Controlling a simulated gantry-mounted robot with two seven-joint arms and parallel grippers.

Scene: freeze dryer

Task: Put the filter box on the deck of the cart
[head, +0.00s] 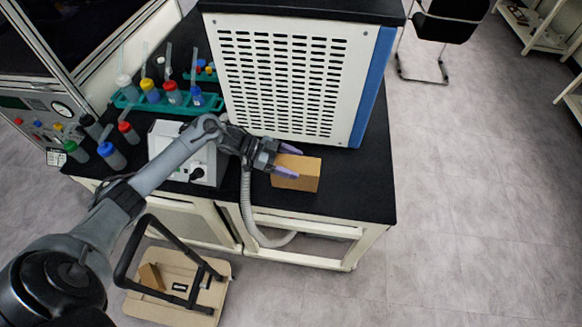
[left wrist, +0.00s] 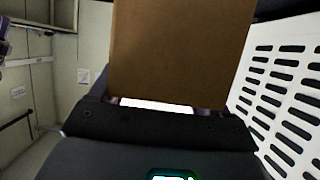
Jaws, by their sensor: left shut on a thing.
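The filter box is a plain brown carton (head: 305,178) at the front right of the black bench top. My left gripper (head: 287,160) reaches it from the left, its purple fingers closed on the box. In the left wrist view the brown box (left wrist: 180,50) fills the top middle, right against the gripper. I cannot tell whether the box touches the bench or hangs just above it. The cart (head: 165,312) stands on the floor at the lower left, with a light tan deck and a black handle (head: 130,255). My right gripper is not in view.
A small brown block (head: 152,276) and dark items lie on the cart deck. A vented white machine (head: 295,80) stands behind the box. A grey hose (head: 247,210) hangs over the bench front. Capped bottles in a teal rack (head: 165,102) stand at the back left.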

